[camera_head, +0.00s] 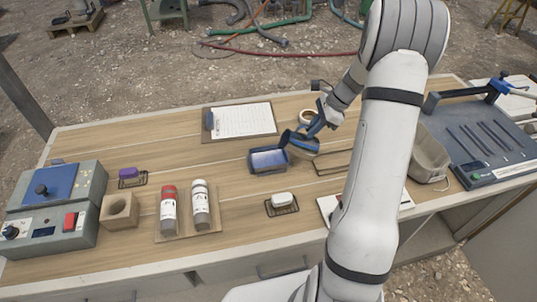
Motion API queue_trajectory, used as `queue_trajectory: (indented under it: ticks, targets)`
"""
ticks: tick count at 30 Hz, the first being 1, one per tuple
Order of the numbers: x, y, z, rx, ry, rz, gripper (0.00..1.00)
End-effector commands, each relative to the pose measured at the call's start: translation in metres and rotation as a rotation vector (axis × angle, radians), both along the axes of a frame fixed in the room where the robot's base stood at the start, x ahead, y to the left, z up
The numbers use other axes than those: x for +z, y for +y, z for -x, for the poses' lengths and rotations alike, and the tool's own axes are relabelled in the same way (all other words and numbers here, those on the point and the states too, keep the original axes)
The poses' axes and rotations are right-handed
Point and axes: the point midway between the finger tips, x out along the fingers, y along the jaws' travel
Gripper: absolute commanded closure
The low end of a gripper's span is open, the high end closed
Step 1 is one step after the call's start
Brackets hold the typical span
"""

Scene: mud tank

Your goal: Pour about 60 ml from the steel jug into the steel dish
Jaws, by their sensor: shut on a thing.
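The steel jug (302,146) looks dark with a bluish sheen. It is tilted, with its mouth toward the left, above and beside the right end of the steel dish. My gripper (316,129) is shut on the jug from its upper right side. The steel dish (267,171) is a shallow rectangular tray near the middle of the table, with a bluish, shiny inside. I cannot tell the liquid level in the jug or the dish, nor whether a stream runs between them.
A clipboard (240,121) lies behind the dish. A white soap-like block (282,200) sits on a wire rack in front. A wire rack (334,161) and grey bin (430,153) are right. A roll of tape (307,116) lies behind the jug.

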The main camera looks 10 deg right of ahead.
Motion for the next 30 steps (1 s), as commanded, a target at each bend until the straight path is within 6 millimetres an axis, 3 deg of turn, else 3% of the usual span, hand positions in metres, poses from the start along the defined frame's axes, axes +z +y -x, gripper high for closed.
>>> queue_trajectory:
  ticks: [30]
  targets:
    - [0.0117,0.0096,-0.0019,-0.002,0.020,0.118,1.00]
